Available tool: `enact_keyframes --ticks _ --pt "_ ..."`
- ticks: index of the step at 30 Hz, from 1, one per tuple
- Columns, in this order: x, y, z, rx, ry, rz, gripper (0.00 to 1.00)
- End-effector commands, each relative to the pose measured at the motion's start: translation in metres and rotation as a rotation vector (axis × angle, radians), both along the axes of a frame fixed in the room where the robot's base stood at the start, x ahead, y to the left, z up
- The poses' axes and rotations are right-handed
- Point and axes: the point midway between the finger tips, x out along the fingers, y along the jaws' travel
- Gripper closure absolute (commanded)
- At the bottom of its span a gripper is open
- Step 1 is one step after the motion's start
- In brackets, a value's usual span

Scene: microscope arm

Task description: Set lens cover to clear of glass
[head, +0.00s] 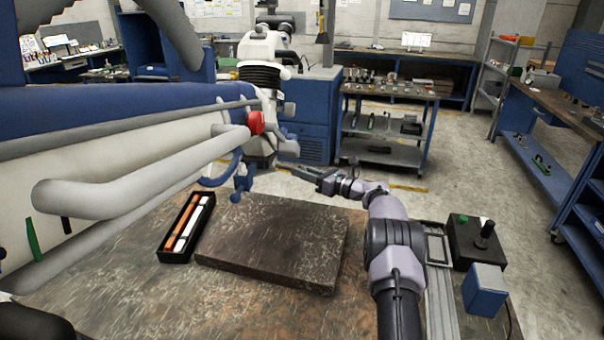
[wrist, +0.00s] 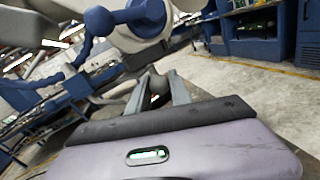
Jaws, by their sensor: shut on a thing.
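The microscope head (head: 262,95), white with black bellows, hangs past the back edge of the bench. Its lower end (head: 260,150) is beside my fingertips. My gripper (head: 284,168) reaches left to it from the right. In the wrist view my gripper (wrist: 160,84) has its fingers close together and shut on a small part under the white head (wrist: 140,42). That part appears to be the lens cover; its outline is mostly hidden by the fingers and it is small, so its angle to the glass cannot be told.
A blue jointed piece (head: 243,182) hangs left of my gripper. A grey handle (head: 140,172) and red knob (head: 256,122) project from the microscope arm. A dark slab (head: 275,240) and a tray of tools (head: 187,227) lie on the bench. A control box (head: 475,242) stands right.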

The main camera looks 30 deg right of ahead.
Motion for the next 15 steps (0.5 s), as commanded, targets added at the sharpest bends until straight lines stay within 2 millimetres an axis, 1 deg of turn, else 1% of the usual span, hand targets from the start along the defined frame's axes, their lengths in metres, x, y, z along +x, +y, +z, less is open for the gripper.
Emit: enact_keyframes --ticks 1,3,4,12,15 --pt "0.0002 0.0004 0.001 0.0 -0.002 0.001 0.71" --pt "0.0002 0.0004 0.001 0.0 -0.002 0.001 0.57" --pt "0.0002 0.0004 0.0009 0.0 -0.002 0.001 0.54" --pt "-0.0001 0.0002 0.0005 0.0 -0.001 0.0 0.54" --pt "-0.0057 -0.0043 0.0012 0.0 0.0 -0.002 0.54"
